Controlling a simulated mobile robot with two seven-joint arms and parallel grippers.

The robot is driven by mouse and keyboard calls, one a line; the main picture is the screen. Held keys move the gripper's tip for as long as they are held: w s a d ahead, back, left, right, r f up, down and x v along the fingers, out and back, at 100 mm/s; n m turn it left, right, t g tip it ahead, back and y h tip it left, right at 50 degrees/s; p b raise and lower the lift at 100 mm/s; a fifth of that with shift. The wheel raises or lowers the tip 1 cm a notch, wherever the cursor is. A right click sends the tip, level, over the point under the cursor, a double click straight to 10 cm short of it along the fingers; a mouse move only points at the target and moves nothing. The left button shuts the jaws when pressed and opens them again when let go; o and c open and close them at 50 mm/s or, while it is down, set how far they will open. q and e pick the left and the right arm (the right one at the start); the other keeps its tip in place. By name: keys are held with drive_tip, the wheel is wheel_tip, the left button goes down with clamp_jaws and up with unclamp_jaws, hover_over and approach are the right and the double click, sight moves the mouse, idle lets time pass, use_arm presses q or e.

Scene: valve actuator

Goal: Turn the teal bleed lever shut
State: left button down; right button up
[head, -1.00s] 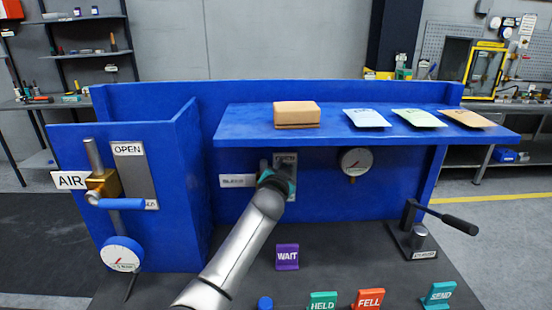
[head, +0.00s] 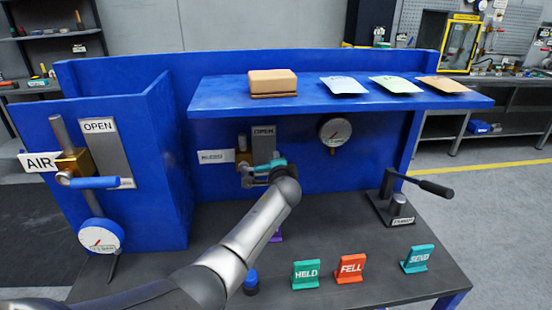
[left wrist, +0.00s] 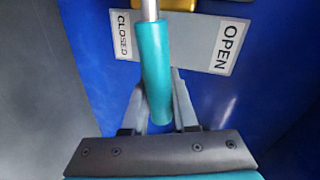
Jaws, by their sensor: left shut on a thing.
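The teal bleed lever (head: 270,164) sticks out to the right from a small brass valve (head: 243,148) on the blue panel, roughly level, below an OPEN plate (head: 264,132). My left gripper (head: 268,176) is at the lever, its fingers partly hidden by my arm. In the left wrist view the teal lever (left wrist: 153,55) runs down between the two grey fingers of my gripper (left wrist: 158,95), which is shut on it. The plate (left wrist: 222,42) behind it reads CLOSED on the left and OPEN on the right. My right gripper is out of view.
A shelf (head: 220,96) with a tan box (head: 272,82) and several packets overhangs the valve. A gauge (head: 335,130) is to its right. A black-handled lever (head: 420,183) stands at right, an AIR valve (head: 74,165) at left. HELD (head: 306,273), FELL (head: 351,268) and SEND (head: 417,258) signs stand in front.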

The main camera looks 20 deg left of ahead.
use_arm(q)
drive_tip(key=shift+f+m+y, duration=0.3)
drive_tip(key=shift+f+m, duration=0.3)
drive_tip(key=shift+f, duration=0.15)
drive_tip(key=shift+f+b, duration=0.1)
drive_tip(key=shift+b, duration=0.2)
drive_tip(key=c, duration=0.7)
unclamp_jaws()
drive_tip(key=shift+s, duration=0.1)
drive_tip(key=p+v, duration=0.1)
drive_tip(key=v, duration=0.4)
drive_tip(key=p+v, duration=0.1)
drive_tip(key=v, duration=0.4)
drive_tip(key=p+v, duration=0.2)
drive_tip(key=v, duration=0.3)
drive_tip(key=shift+d+r, duration=0.1)
drive_tip(key=shift+r, duration=0.15)
